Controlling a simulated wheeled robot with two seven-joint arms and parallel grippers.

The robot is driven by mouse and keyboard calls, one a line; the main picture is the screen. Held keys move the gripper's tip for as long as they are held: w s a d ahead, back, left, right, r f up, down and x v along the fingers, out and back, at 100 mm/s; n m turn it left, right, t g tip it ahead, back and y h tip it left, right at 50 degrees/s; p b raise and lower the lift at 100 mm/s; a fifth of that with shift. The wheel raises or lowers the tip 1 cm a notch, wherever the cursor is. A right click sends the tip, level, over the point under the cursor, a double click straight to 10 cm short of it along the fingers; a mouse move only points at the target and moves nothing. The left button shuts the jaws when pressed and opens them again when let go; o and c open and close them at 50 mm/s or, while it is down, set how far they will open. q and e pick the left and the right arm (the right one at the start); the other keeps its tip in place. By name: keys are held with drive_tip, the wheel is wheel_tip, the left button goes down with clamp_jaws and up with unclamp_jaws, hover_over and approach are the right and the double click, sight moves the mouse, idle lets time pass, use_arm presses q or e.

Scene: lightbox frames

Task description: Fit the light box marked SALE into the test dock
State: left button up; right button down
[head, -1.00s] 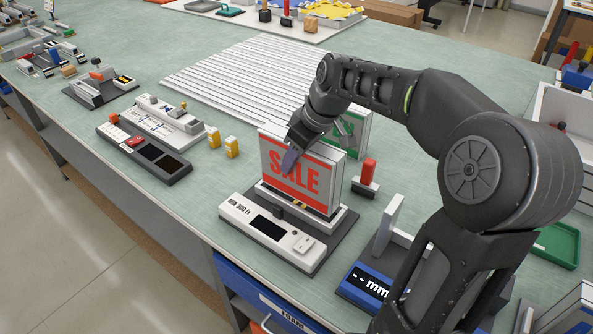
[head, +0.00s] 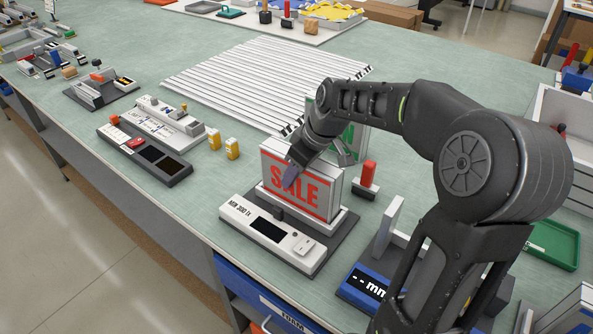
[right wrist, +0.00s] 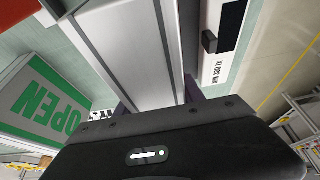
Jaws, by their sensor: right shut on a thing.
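The light box marked SALE (head: 296,187), white with red lettering and red bars, stands upright in the slot of the test dock (head: 238,214). Its lower edge is hidden behind the dock's front, so I cannot tell whether it is fully seated. My right gripper (head: 291,172) is shut on the box's upper part from above; one finger lies across the SALE face. In the right wrist view the box's white edge (right wrist: 143,40) runs between the fingers, with the dock (right wrist: 216,62) beside it. My left gripper is not in view.
A green OPEN light box (head: 352,135) stands behind the SALE box. A red-handled tool (head: 368,174) is close on its right, and a blue mm gauge (head: 362,287) sits nearer right. Yellow bottles (head: 232,148) stand left. White slats (head: 255,80) cover the bench behind.

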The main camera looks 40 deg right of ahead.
drive_tip(key=c, duration=0.7)
unclamp_jaws()
wheel_tip(320, 180, up, 11)
hover_over(314, 163)
drive_tip(key=shift+r, duration=0.15)
idle(0.4)
